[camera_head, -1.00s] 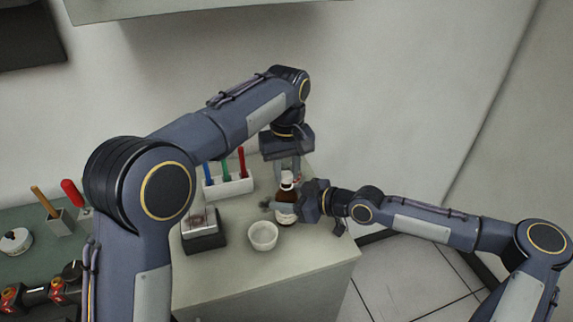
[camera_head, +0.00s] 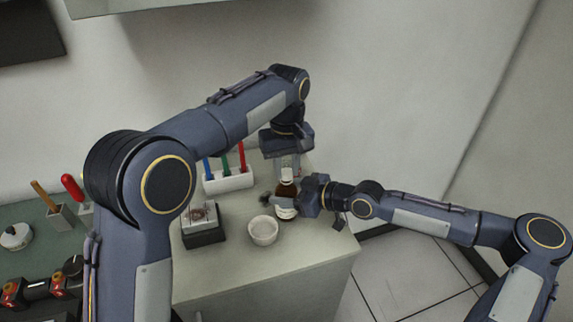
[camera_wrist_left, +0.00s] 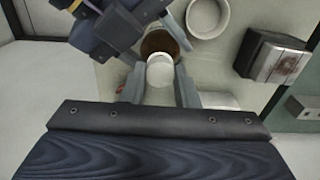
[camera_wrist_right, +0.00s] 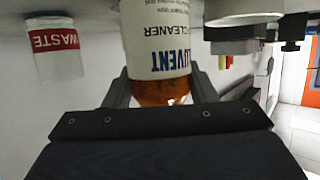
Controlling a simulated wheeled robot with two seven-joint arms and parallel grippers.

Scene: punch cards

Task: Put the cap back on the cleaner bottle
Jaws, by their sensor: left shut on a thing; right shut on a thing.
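The brown cleaner bottle (camera_head: 287,190) stands upright near the right end of the counter. Its white label (camera_wrist_right: 158,40) faces the right wrist camera. My right gripper (camera_head: 292,202) is shut on the bottle from the right side, with its fingers on either side of the amber glass in the right wrist view (camera_wrist_right: 160,90). My left gripper (camera_head: 288,170) points down from above the bottle and is shut on the white cap (camera_wrist_left: 160,72). The cap is in line with the bottle's neck. I cannot tell whether it is seated on the neck or slightly above it.
A white bowl (camera_head: 263,231) stands just left of the bottle. A dark box with a light top (camera_head: 203,237) is farther left. A white rack (camera_head: 228,181) with blue, green and red tools is behind. The counter's right edge (camera_head: 350,262) is close.

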